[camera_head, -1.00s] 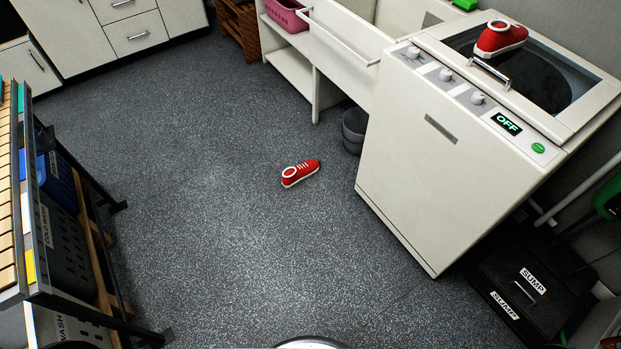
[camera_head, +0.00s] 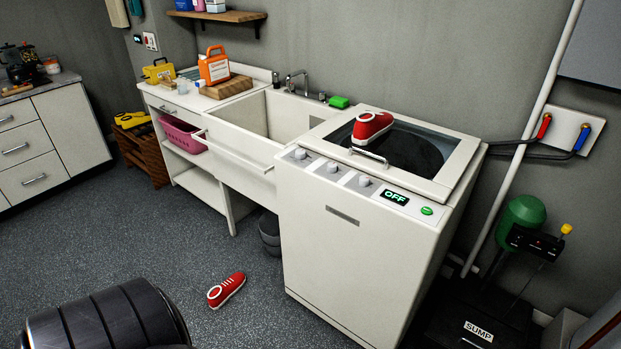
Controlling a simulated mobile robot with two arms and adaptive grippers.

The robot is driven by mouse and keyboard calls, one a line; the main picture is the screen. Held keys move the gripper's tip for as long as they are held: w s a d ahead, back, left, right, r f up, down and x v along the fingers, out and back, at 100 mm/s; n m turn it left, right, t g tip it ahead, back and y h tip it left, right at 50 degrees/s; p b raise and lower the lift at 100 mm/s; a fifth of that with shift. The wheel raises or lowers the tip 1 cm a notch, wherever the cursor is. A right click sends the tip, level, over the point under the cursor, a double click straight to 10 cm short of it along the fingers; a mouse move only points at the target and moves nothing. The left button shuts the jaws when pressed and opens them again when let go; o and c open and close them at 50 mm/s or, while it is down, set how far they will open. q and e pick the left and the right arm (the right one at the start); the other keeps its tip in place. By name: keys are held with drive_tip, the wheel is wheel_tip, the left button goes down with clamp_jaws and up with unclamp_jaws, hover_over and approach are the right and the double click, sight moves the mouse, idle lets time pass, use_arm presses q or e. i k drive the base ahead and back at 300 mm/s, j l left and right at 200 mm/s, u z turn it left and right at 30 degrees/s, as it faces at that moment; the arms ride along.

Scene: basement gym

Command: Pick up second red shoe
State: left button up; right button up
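One red shoe (camera_head: 226,290) with a white sole and white laces lies on the grey speckled floor, in front of the sink unit and left of the white washing machine (camera_head: 330,265). Another red shoe (camera_head: 372,127) rests on top of the machine, on its dark glass lid behind the handle. Neither shoe is touched by anything of mine. A black ribbed, rounded part, apparently of my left arm, fills the bottom left, apart from the floor shoe. Neither gripper shows.
A grey bucket (camera_head: 270,235) stands beside the machine, behind the floor shoe. A sink unit (camera_head: 240,160) holds a pink basket (camera_head: 182,135) on its shelf. A black sump box (camera_head: 480,315) stands at the right. Open floor lies left of the shoe.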

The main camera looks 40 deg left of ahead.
sight(217, 298)
drive_tip(key=j+z, duration=0.25)
drive_tip(key=j, duration=0.25)
drive_tip(key=j+z, duration=0.3)
drive_tip(key=j, duration=0.15)
drive_tip(key=k+j+z, duration=0.25)
drive_tip(key=j, duration=0.2)
drive_tip(key=j+z, duration=0.25)
drive_tip(key=j, duration=0.25)
drive_tip(key=k+j, duration=0.15)
drive_tip(key=j, duration=0.25)
drive_tip(key=k+j, duration=0.15)
drive_tip(key=j, duration=0.25)
drive_tip(key=k+j, duration=0.15)
drive_tip(key=j, duration=0.3)
drive_tip(key=k+j, duration=0.15)
drive_tip(key=j, duration=0.25)
drive_tip(key=k+j, duration=0.15)
drive_tip(key=j, duration=0.25)
drive_tip(key=k+j, duration=0.15)
drive_tip(key=j, duration=0.25)
drive_tip(key=k+j, duration=0.15)
drive_tip(key=j, duration=0.25)
